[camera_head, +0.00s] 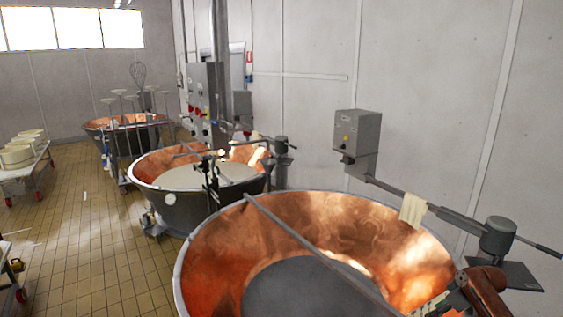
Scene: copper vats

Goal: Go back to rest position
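The nearest copper vat (215,255) fills the lower middle and right, with a grey surface low inside it. A long grey bar (305,243) crosses over its opening. A second copper vat (185,207) stands behind it to the left and holds pale liquid. A third copper vat (100,127) stands farther back.
A grey control box (357,135) is by the right wall, and a pale cloth (413,210) hangs on the arm below it. A wheeled table (25,172) with pale round forms stands at the left. The tiled floor (85,250) is open at left centre.

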